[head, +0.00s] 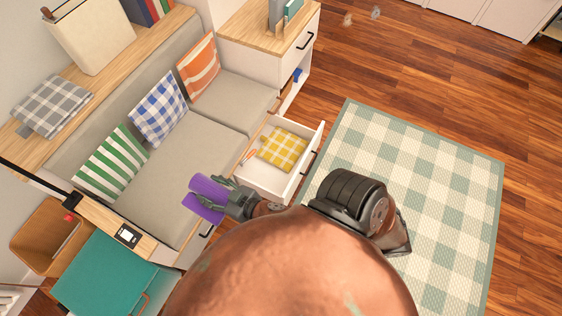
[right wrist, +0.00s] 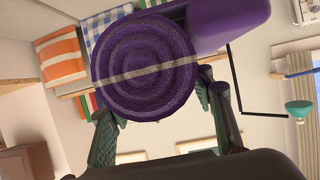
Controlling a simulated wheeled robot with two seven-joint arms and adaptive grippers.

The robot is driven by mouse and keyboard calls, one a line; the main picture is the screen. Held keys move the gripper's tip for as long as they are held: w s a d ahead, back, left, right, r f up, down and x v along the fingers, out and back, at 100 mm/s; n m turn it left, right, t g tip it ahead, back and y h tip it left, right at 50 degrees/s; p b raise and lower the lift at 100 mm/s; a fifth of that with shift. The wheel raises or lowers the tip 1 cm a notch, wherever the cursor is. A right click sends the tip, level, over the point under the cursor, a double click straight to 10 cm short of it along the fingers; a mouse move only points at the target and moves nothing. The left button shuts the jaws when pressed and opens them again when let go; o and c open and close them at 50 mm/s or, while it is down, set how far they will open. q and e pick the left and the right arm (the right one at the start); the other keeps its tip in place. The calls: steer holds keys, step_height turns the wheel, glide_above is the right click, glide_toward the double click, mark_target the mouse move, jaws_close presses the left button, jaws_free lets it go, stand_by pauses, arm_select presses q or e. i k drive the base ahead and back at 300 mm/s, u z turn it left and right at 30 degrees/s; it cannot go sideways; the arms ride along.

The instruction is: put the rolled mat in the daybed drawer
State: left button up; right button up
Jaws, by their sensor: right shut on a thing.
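The rolled mat is purple (head: 206,193). In the head view it is in my right gripper (head: 222,198), over the front part of the daybed seat. In the right wrist view the mat's coiled round end (right wrist: 145,68) faces the camera, with a pale band across it, between the two fingers (right wrist: 165,120). My right gripper is shut on it. The daybed drawer (head: 262,183) is pulled open to the right of the gripper. A yellow checked cloth (head: 284,149) lies in its far part, with a small orange item (head: 249,156) beside it. My left gripper does not show.
The grey daybed (head: 185,150) holds green-striped, blue-checked and orange-striped cushions along its back. A wooden cabinet (head: 262,27) stands beyond its far end. A teal box (head: 102,275) is at lower left. A green checked rug (head: 425,180) covers the floor right of the drawer.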

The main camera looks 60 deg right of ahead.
mark_target(279, 185)
steer(key=k, duration=0.95)
steer(key=z, duration=2.8)
steer(key=i, duration=3.9)
steer(key=u, duration=3.35)
